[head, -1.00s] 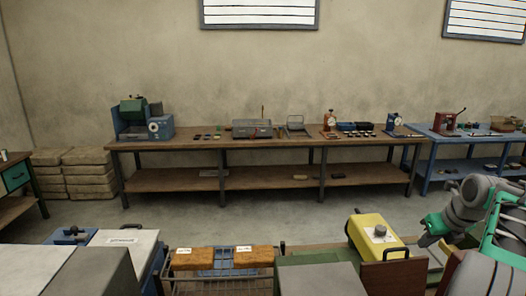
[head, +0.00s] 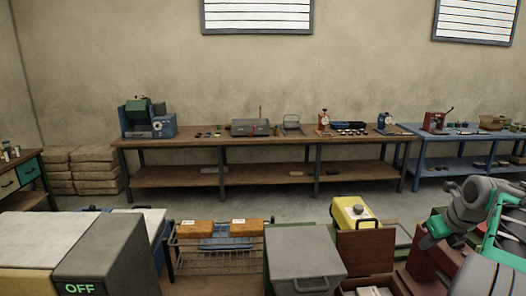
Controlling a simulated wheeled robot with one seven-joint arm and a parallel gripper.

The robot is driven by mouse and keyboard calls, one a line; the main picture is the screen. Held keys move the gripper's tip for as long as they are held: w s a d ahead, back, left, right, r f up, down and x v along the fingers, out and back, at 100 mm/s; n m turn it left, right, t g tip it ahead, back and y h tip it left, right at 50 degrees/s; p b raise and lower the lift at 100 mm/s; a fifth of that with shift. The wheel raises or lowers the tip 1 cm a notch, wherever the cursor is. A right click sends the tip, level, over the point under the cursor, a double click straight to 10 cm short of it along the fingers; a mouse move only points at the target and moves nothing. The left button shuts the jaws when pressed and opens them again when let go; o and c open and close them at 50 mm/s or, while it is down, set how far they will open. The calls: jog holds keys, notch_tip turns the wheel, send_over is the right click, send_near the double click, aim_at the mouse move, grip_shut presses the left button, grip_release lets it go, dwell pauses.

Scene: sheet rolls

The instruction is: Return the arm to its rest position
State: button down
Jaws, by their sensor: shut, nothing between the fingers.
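My arm shows at the right edge of the head view, folded, with grey links (head: 478,200) and green parts. My gripper (head: 430,240) is at its lower left end, small and partly hard to make out. It is shut with nothing in it. It hangs in front of a dark red block (head: 424,262), apart from the workbench behind. I cannot tell its exact gap to the block.
A long wooden workbench (head: 270,143) with instruments stands along the wall, a blue bench (head: 470,134) right of it. In front are a grey box marked OFF (head: 105,255), a wire basket (head: 215,262), a grey lidded box (head: 300,262) and a yellow device (head: 352,212). Floor shows between.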

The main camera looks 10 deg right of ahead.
jog(key=s+a+f+n+g, duration=0.2)
jog(key=s+f+n, duration=0.4)
jog(key=n, duration=0.6)
jog(key=s+a+f+n+g, duration=0.1)
jog(key=s+a+f+n, duration=0.25)
jog(key=f+n, duration=0.65)
jog(key=s+a+n+g+b, duration=0.15)
jog(key=a+n, duration=0.25)
jog(key=a, duration=0.5)
jog(key=s+a+n+b, duration=0.1)
jog(key=s+a+n, duration=0.25)
jog(key=a, duration=0.65)
jog(key=w+a+r+n+t+b, duration=0.1)
jog(key=w+a+r+n, duration=0.1)
jog(key=a, duration=0.6)
jog(key=w+a+r+n+t, duration=0.1)
jog(key=a+r+n+t, duration=0.1)
jog(key=a+n, duration=0.3)
jog(key=a+r, duration=0.1)
jog(key=a, duration=0.2)
jog(key=shift+w+r+y+b, duration=0.3)
jog(key=shift+w+b, duration=0.05)
jog(key=shift+w, duration=0.05)
